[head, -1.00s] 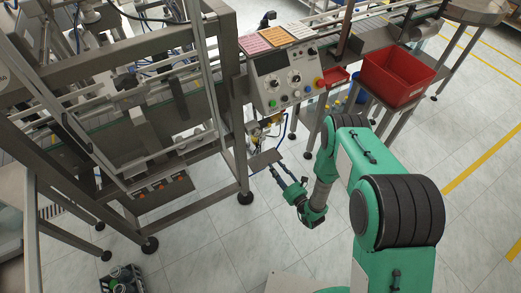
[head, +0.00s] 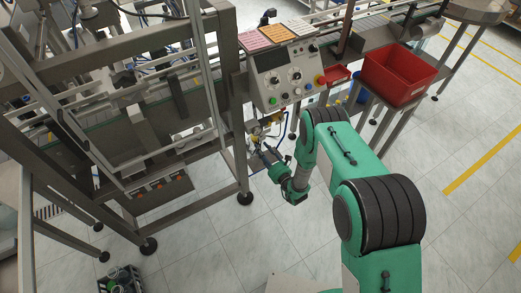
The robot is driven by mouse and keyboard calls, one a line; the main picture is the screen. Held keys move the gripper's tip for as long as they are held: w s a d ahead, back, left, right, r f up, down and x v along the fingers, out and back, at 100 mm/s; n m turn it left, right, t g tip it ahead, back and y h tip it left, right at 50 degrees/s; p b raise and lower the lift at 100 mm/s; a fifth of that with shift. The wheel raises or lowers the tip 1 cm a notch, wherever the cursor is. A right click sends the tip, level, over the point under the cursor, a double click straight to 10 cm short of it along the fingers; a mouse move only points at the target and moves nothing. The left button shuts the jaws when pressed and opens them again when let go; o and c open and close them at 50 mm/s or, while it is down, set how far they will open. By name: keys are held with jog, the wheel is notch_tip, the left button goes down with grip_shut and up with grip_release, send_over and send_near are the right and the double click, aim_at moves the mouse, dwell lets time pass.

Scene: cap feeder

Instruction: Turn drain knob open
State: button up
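My gripper (head: 268,156) is at the end of the green arm, in the middle of the head view, low beside the machine frame and below the control panel. It points up and left toward a small cluster of brass-coloured and blue fittings (head: 262,130) under the panel. The drain knob cannot be made out among these fittings at this size. The fingers are dark and small, and I cannot tell whether they are open or touching anything.
The control panel (head: 284,77) with knobs and buttons overhangs the fittings. A machine frame leg (head: 243,170) stands just left of my gripper. A red bin (head: 398,75) stands at the right. A crate (head: 121,280) sits on the floor at bottom left. The floor at right is clear.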

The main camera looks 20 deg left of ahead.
jog(key=shift+w+a, duration=0.4)
jog(key=shift+a, duration=0.1)
grip_shut()
jog(key=shift+m, duration=0.4)
jog(key=shift+w+m+t+b, duration=0.15)
jog(key=shift+m+b, duration=0.5)
jog(key=shift+m, duration=3.75)
jog(key=shift+m+t+b, duration=0.25)
jog(key=shift+m+b, duration=0.35)
jog(key=shift+m, duration=3.8)
